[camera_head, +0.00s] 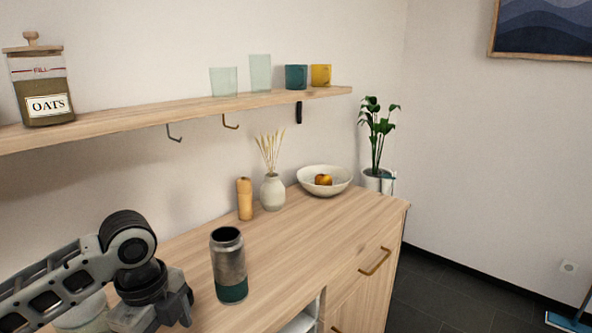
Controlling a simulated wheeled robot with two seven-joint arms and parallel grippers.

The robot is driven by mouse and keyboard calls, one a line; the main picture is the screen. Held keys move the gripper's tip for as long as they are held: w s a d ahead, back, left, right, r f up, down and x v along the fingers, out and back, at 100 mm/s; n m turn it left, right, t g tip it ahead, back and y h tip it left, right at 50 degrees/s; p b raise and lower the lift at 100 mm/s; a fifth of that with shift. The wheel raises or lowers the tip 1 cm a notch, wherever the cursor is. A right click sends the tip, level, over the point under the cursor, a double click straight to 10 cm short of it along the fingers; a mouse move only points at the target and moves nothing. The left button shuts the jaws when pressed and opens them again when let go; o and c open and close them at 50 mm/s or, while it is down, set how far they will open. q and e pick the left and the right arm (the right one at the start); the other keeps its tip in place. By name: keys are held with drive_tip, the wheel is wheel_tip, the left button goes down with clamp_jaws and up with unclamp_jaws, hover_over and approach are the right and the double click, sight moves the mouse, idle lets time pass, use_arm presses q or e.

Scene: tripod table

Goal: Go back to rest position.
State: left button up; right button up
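My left arm comes in from the left and bends down at a dark round joint. My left gripper (165,305) seems to be at its lower end, just above the wooden cabinet top (315,225). Its fingers do not show clearly, so I cannot tell whether it is open or shut. A metal tumbler (229,264) with a dark green base stands upright on the cabinet, to the right of the gripper and apart from it. My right gripper is not in view.
A pepper mill (245,199), a vase (273,192) with dried stems and a white bowl (338,186) with fruit stand along the back. A pale rounded thing (82,314) is partly hidden behind my arm. The wall shelf (180,111) overhangs.

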use_arm(q)
drive_tip(key=s+d+f+n+t+h, duration=0.2)
drive_tip(key=s+d+f+n+h, duration=0.1)
drive_tip(key=s+d+f+n, duration=0.55)
drive_tip(key=s+a+f+n+t+y, duration=0.1)
drive_tip(key=s+a+f+n+y, duration=0.25)
drive_tip(key=s+a+n, duration=0.7)
drive_tip(key=w+d+f+t+h, duration=0.3)
drive_tip(key=w+d+f+t, duration=0.1)
drive_tip(key=d+f+t, duration=0.3)
drive_tip(key=shift+w+d+f, duration=0.15)
drive_tip(key=shift+w+d, duration=0.1)
drive_tip(key=shift+d, duration=0.25)
